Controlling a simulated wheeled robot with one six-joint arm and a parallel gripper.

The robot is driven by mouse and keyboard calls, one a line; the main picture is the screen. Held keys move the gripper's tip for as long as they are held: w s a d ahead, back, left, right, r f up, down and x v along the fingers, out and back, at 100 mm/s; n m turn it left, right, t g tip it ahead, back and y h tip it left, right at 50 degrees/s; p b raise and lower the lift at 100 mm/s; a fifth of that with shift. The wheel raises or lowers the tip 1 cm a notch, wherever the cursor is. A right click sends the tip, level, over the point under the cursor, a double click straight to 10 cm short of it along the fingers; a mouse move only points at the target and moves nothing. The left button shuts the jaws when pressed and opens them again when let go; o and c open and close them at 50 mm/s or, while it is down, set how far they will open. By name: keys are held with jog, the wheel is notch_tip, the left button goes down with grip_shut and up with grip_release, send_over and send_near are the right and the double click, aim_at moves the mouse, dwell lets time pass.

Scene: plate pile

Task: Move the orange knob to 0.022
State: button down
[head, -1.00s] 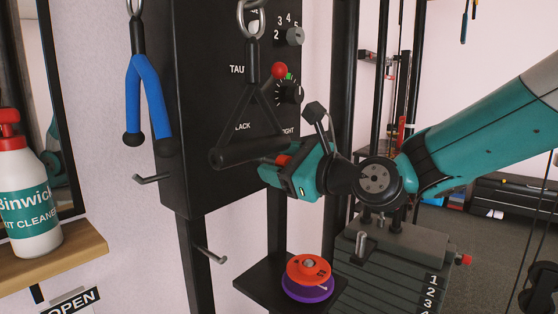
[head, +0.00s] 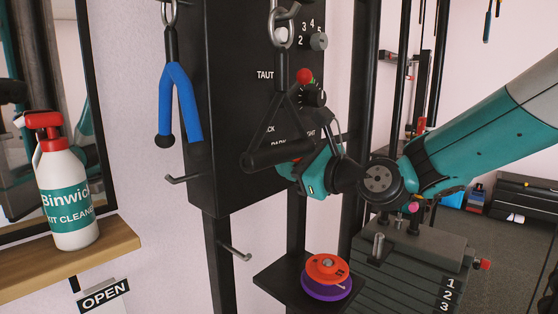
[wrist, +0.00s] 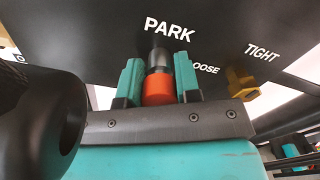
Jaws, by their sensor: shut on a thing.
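The orange knob (wrist: 158,88) is a short cylinder on a dark, grey-banded shaft below the PARK label, in the wrist view. My gripper (wrist: 158,82) has a teal finger on each side of it and is shut on it. In the head view my gripper (head: 292,168) reaches the lower part of the black panel (head: 228,110) from the right. The black triangular handle (head: 277,157) hangs in front and hides most of the knob and fingertips there. The label LOOSE is partly covered by a finger in the wrist view; TIGHT is further right.
The handle's thick bar (wrist: 45,120) is close at my gripper's left. A brass-coloured part (wrist: 241,84) is at its right. A red ball (head: 304,76), a dial (head: 313,94) and a grey knob (head: 318,41) are higher up. Orange and purple plates (head: 327,270) lie below.

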jog(key=shift+r, duration=0.1)
jog(key=c, duration=0.8)
grip_release()
jog(key=shift+w+a, duration=0.1)
jog(key=shift+a, duration=0.05)
jog(key=b+v, duration=0.2)
jog(key=v, duration=1.5)
jog(key=shift+d, duration=0.2)
